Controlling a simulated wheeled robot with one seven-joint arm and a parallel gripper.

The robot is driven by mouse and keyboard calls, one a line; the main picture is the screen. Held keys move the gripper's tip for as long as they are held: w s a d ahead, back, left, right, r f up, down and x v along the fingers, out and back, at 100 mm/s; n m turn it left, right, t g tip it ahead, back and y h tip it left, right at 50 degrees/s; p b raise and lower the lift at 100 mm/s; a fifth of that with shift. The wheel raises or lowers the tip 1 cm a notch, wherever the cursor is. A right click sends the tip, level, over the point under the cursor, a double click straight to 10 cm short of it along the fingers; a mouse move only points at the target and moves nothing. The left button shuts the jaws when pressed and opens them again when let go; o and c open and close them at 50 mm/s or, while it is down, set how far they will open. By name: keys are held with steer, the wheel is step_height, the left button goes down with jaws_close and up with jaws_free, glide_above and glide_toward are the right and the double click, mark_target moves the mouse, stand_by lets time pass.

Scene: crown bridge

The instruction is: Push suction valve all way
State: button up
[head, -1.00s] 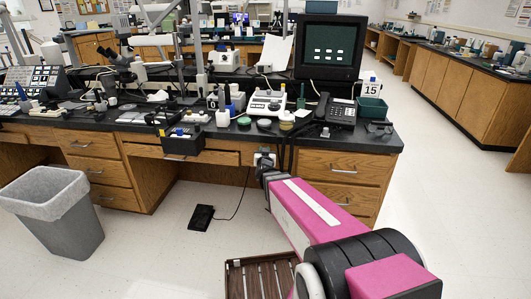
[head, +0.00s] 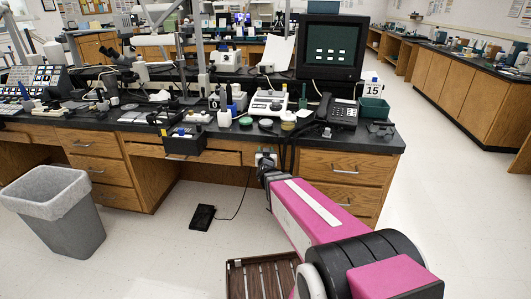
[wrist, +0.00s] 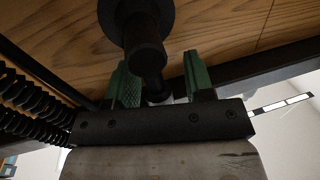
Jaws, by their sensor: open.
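In the wrist view, my gripper (wrist: 158,68) is open, with its two green fingers apart. A black stepped cylindrical part (wrist: 146,50), which looks like the suction valve, projects from a round black base against the wood. Its narrow lower end lies between the fingers in the picture. I cannot tell whether any finger touches it. In the head view, my pink arm reaches to the bench front, and its dark end is at the drawer beside a small white-and-black fitting (head: 265,157). The fingers and the valve's details are too small or hidden there.
Ribbed black hoses (wrist: 30,105) run close along the left in the wrist view. The black countertop (head: 225,134) overhangs the wooden drawers (head: 342,168). A grey bin (head: 58,215) stands left, and a black foot pedal (head: 202,217) lies on the floor. Open floor lies at right.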

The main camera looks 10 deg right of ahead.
steer(key=s+a, duration=0.1)
steer(key=s, duration=0.9)
steer(key=shift+s+a, duration=0.15)
steer(key=shift+s, duration=0.2)
steer(key=shift+f, duration=0.1)
step_height(320, 180, down, 8)
steer(key=s+a+n+g+y, duration=0.1)
steer(key=s+n+g+y, duration=0.2)
steer(key=g, duration=0.5)
steer(key=s+d+f+m+g, duration=0.1)
steer(key=s+d+f+g, duration=0.1)
steer(key=s+d+g, duration=0.4)
steer(key=s+g, duration=0.3)
steer(key=s, duration=0.1)
steer(key=shift+f+g+h, duration=0.2)
steer(key=shift+g+h, duration=0.2)
